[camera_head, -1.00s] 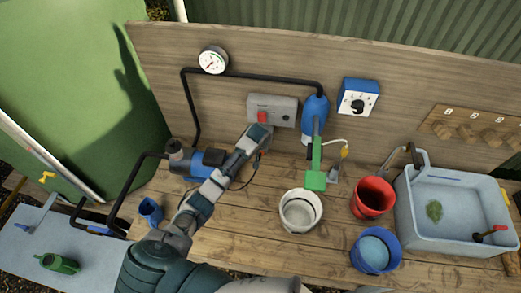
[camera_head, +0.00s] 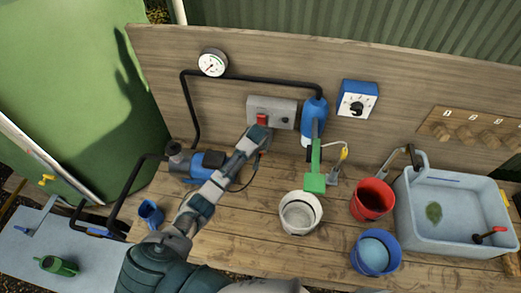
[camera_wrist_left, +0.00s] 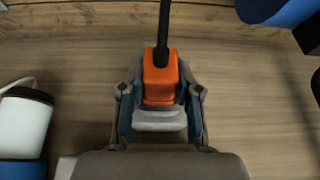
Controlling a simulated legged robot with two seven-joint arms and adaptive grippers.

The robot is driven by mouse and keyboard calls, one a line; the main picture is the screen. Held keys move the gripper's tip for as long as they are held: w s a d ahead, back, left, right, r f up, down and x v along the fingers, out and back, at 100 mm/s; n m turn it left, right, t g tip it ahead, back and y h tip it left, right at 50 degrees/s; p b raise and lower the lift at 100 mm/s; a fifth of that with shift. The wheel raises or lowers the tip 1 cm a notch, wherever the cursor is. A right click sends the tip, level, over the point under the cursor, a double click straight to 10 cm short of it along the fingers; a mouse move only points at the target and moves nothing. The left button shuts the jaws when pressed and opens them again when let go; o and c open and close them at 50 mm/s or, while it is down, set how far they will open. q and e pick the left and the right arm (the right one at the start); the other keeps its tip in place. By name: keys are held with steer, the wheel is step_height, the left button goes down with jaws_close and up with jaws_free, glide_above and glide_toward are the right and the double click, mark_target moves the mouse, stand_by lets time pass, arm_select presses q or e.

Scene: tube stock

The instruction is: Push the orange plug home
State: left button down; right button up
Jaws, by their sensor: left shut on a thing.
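My left gripper (camera_head: 258,138) is just below the grey wall box (camera_head: 285,111), beside its red part (camera_head: 262,119). The left wrist view shows the gripper (camera_wrist_left: 160,100) shut on the orange plug (camera_wrist_left: 160,74), with a finger on each side. A black cable (camera_wrist_left: 163,25) runs from the plug to the top of that view. The plug's far end and its contact with the box are hidden, so I cannot tell how far in it sits. My right gripper is not in view.
A blue pump (camera_head: 188,166) is left of my gripper, and a blue filter housing (camera_head: 314,118) is right. A white bucket (camera_head: 287,222), red bucket (camera_head: 372,197), blue bucket (camera_head: 371,254) and grey basin (camera_head: 450,245) stand farther right.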

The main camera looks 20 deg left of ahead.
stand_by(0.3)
arm_select(q)
steer(key=c, duration=0.7)
jaws_free()
steer(key=shift+r, duration=0.1)
steer(key=v, duration=1.1)
steer(key=shift+s+d+r, duration=0.1)
steer(key=shift+s+r, duration=0.1)
steer(key=shift+r, duration=0.1)
